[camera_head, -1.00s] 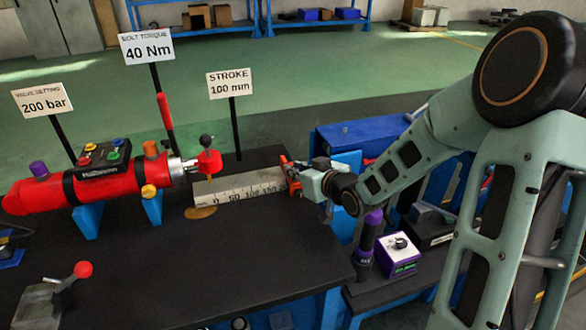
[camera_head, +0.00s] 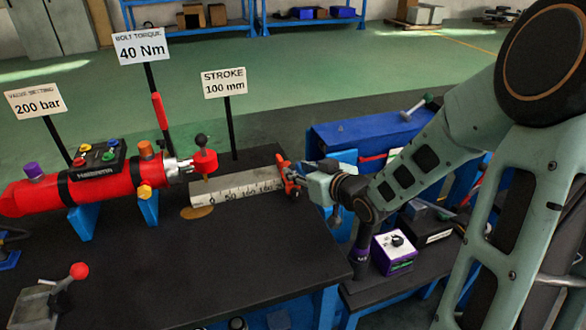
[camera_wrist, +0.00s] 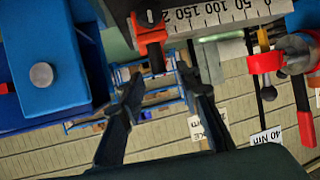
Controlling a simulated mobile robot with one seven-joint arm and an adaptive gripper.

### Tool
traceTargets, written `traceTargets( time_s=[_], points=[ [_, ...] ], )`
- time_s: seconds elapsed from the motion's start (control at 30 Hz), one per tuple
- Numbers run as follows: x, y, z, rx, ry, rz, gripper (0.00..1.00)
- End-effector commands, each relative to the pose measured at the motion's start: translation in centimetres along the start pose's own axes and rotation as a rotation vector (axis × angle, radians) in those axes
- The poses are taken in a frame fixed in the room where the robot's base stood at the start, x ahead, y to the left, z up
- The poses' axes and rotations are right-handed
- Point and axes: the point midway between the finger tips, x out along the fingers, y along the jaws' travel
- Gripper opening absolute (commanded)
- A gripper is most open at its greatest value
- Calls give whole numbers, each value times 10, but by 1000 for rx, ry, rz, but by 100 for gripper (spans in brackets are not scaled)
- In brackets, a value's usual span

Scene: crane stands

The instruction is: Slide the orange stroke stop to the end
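The orange stroke stop (camera_head: 281,168) sits at the right, high-number end of the grey scale bar (camera_head: 235,188), past the 150 mark. In the wrist view the stop (camera_wrist: 149,28) is at the top, with a dark knob pointing toward me, and it covers the marks beyond about 200. My gripper (camera_head: 301,176) is just right of the stop. In the wrist view my gripper (camera_wrist: 166,80) has its two dark fingers spread, with nothing clamped between them. The stop's knob lies just ahead of the gap; whether a finger touches it is unclear.
The stroke sign (camera_head: 224,84) reads 100 mm. A blue case (camera_head: 335,138) and purple box (camera_head: 394,252) are on the right.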

Motion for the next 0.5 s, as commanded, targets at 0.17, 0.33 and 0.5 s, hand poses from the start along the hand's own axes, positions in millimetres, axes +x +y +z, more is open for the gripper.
traceTargets(
  time_s=[0.17, 0.33, 0.5],
  points=[
    [-32, 1, 0, -3, 0, 4, 31],
    [-55, 1, 0, -3, 0, 4, 31],
    [-69, 0, 0, -1, 0, 2, 31]
  ],
)
